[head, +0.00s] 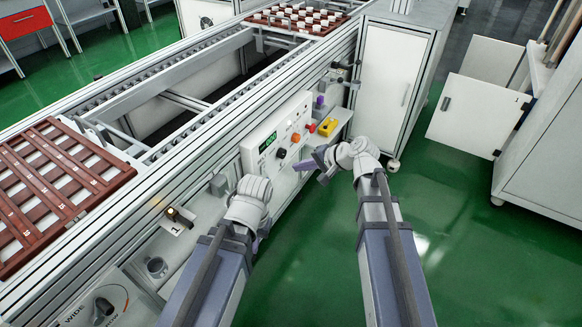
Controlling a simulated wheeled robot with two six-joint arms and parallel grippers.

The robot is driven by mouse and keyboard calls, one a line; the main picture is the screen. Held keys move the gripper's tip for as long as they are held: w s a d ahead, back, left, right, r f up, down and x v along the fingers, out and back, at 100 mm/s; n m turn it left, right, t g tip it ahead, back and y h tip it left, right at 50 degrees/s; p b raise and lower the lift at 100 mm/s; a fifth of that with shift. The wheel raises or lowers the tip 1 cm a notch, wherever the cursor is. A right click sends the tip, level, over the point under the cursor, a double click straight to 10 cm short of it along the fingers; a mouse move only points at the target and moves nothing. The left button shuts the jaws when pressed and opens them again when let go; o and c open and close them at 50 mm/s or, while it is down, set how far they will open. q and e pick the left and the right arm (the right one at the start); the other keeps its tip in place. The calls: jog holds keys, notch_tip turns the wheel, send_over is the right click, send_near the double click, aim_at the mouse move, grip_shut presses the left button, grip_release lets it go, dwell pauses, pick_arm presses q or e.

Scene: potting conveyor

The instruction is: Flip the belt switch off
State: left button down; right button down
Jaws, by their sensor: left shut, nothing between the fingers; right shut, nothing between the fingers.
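A white control panel (262,153) is on the side of the conveyor frame, with a green display (268,142), a black knob (282,153), an orange button (295,138) and a red button (310,127). I cannot tell from its labels which control is the belt switch. My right gripper (306,166) is shut and empty, its purple-grey fingers pointing left toward the panel, near the black knob. Contact with the panel cannot be made out. My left gripper (260,238) is shut and empty, low beside the conveyor and mostly hidden behind its own wrist.
A yellow block (327,127) sits on a small shelf right of the panel. A knob marked WIDE (104,308) is at lower left. Brown trays (118,172) lie on the conveyor. A white cabinet (388,85) stands beyond; green floor is open at right.

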aim_at(265, 165)
jog(key=shift+w+a+f+b, duration=0.75)
jog(key=shift+w+a, duration=0.3)
jog(key=shift+a, duration=0.35)
jog(key=shift+w+a+f+b, duration=0.6)
jog(key=shift+w+a+f, duration=0.35)
jog(key=shift+a, duration=0.45)
jog(key=shift+w+a+f+b, duration=0.7)
jog(key=shift+w+a, duration=0.4)
jog(key=shift+a, duration=0.3)
jog(key=shift+w+a+r, duration=0.2)
jog(key=shift+w+a, duration=0.1)
jog(key=shift+a, duration=0.15)
jog(key=shift+p, duration=0.3)
